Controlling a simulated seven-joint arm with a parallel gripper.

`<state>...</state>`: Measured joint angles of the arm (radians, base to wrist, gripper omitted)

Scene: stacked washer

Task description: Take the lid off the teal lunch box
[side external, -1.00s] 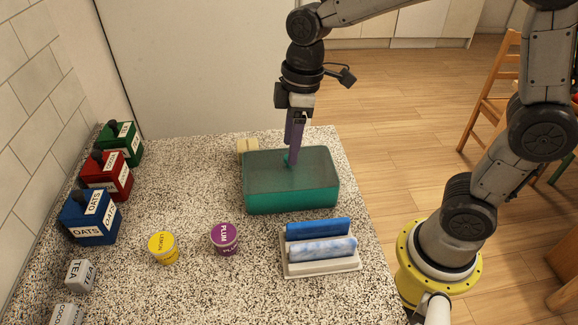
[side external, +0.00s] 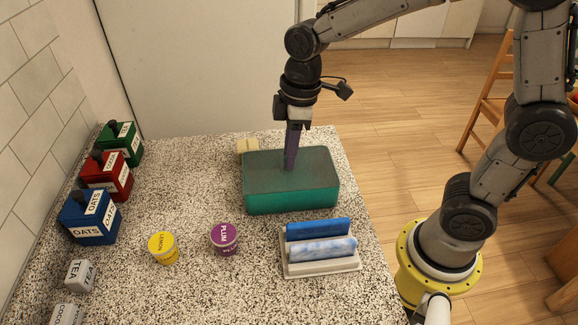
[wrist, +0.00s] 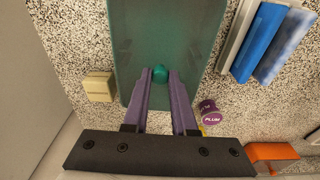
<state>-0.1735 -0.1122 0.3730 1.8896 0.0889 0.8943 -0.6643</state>
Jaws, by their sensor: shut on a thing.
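The teal lunch box (side external: 295,203) stands on the speckled counter with its dull green, see-through-looking lid (side external: 318,170) on top. The lid also fills the upper middle of the wrist view (wrist: 185,30). A round teal knob (wrist: 159,73) on the lid lies between my fingertips in the wrist view. My gripper (side external: 290,167) points down at the lid's middle, its purple fingers shut on the knob, which they hide in the side view. The lid sits flat on the box; I see no gap between them.
A cream block (side external: 247,145) is close behind. The counter's left middle is clear.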

